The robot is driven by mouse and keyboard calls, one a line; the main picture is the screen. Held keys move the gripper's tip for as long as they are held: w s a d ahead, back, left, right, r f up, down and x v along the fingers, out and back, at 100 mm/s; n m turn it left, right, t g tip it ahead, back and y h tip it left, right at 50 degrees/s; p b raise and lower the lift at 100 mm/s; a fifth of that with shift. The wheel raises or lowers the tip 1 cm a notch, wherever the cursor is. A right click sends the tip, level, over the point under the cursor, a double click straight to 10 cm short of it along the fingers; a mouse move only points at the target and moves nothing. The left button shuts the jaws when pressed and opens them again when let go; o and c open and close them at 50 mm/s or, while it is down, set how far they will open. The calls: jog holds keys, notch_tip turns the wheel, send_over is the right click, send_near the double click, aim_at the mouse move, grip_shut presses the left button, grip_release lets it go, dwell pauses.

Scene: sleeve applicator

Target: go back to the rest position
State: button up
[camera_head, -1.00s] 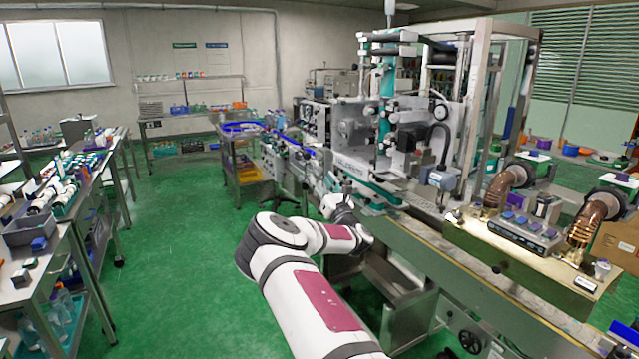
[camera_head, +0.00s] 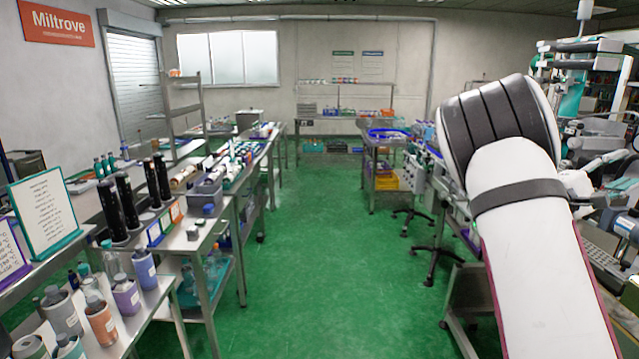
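My arm rises through the right of the head view, white with a dark ribbed elbow joint, close to the camera. White rounded parts that look like my forearm or wrist show behind the elbow at the right. My gripper's fingers cannot be made out there, so I cannot tell whether it is open or shut or holds anything. The sleeve applicator machine (camera_head: 590,75) stands at the far right, partly hidden behind my arm.
Steel benches with bottles and dark cylinders line the left; a sign board (camera_head: 45,212) stands there. A bottle shelf (camera_head: 110,325) is at the near left. A cart (camera_head: 372,165) and back-wall bench (camera_head: 330,121) are ahead. The green floor (camera_head: 320,270) between is clear.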

jog(key=s+a+f+m+g+y, duration=0.2)
jog(key=s+a+f+m+y, duration=0.5)
jog(key=s+a+y, duration=0.6)
jog(key=s+a+f+n+t+y, duration=0.1)
jog(key=s+a+t+y, duration=0.1)
jog(key=a, duration=0.8)
jog(key=s+a+f+n+t+y+b, duration=0.1)
jog(key=s+a+t+y, duration=0.2)
jog(key=a, duration=0.8)
jog(key=s+a+f+n+t+y, duration=0.1)
jog(key=s+a+t+y, duration=0.2)
jog(key=a, duration=0.8)
jog(key=shift+s+a+f+n+y+b, duration=0.15)
jog(key=shift+s+f+n+y+b, duration=0.2)
jog(key=shift+y, duration=0.45)
jog(key=shift+r, duration=0.1)
